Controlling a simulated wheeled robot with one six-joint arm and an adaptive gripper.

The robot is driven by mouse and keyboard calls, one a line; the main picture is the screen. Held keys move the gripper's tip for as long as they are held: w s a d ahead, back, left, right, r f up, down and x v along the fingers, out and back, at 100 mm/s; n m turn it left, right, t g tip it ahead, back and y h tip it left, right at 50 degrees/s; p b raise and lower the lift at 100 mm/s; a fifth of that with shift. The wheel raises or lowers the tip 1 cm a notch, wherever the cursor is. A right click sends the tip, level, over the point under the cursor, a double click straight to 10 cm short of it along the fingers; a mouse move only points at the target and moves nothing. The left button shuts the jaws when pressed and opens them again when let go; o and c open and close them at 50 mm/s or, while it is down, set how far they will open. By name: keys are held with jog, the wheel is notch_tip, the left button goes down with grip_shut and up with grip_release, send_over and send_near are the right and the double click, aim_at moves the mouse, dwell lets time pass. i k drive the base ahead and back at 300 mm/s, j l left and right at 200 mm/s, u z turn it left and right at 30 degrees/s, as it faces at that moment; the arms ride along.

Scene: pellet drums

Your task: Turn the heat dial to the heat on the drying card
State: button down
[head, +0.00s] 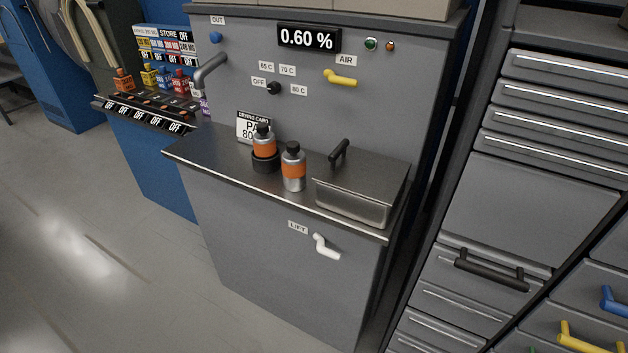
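The heat dial (274,88) is a small black knob on the grey panel. Labels around it read OFF (259,82), 65 C (266,67), 70 C (287,70) and 80 C (299,90). The dial's pointer is too small to read. The white drying card (249,127) stands at the back of the worktop. Its visible text reads "DRYING CARD", "PA" and "80"; a bottle hides its right part. My gripper is not in view.
Two orange-banded bottles (293,170) stand on the worktop (222,160), one in a black holder (265,162). A lidded metal box (357,187) sits right. The display (308,38) reads 0.60 %. A yellow AIR lever (341,78) and white LIFT lever (327,247) stick out.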

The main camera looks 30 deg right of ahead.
aim_at(273, 88)
jog(key=i+j+z, duration=0.15)
jog(key=i+j, duration=0.2)
jog(key=i, duration=0.25)
jog(key=i+j+z, duration=0.15)
jog(key=i+j, duration=0.3)
jog(key=i, duration=0.15)
